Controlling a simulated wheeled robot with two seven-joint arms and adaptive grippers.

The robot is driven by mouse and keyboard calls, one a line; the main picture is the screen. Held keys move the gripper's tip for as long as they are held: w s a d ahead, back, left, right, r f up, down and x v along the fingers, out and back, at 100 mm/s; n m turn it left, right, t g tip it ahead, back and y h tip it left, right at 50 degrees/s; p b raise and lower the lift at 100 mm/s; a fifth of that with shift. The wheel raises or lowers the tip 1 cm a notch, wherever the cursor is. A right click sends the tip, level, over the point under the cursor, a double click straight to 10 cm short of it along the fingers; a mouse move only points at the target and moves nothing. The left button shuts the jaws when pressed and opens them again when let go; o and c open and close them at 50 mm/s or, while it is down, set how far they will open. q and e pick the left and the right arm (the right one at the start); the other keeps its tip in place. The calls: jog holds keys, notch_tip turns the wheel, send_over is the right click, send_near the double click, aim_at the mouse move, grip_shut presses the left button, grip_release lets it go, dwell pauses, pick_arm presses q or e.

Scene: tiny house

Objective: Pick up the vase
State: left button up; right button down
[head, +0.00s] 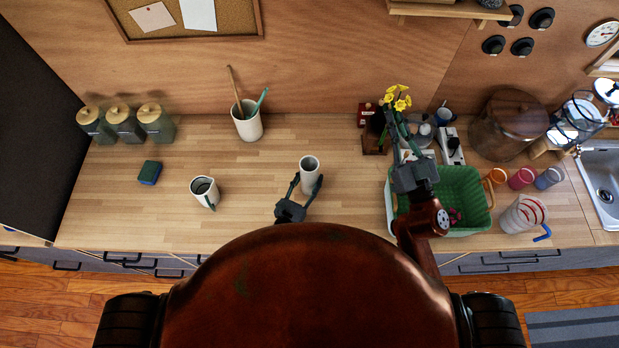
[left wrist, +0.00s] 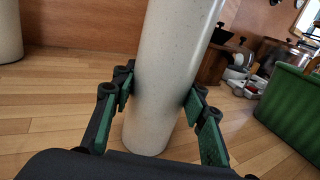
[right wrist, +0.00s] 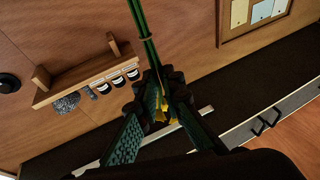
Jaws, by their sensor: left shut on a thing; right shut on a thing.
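The vase (head: 309,170) is a pale, narrow cylinder with an open top, upright on the wooden counter. My left gripper (head: 308,188) is shut on it, one finger on each side. The left wrist view shows the vase (left wrist: 165,65) between the green pads of the left gripper (left wrist: 160,98); its base appears at the counter. My right gripper (head: 399,142) is shut on yellow flowers (head: 396,98) with long green stems, held above the green crate. The stems (right wrist: 145,35) also show in the right wrist view; the pads partly hide what they grip.
A green crate (head: 462,196) stands right of the vase. A utensil cup (head: 249,128) is behind and a pitcher (head: 205,193) is to the left. Canisters (head: 123,127) and a sponge (head: 150,172) sit farther left. The counter around the vase is mostly clear.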

aim_at(306, 181)
pick_arm(q)
jog(key=shift+r, duration=0.15)
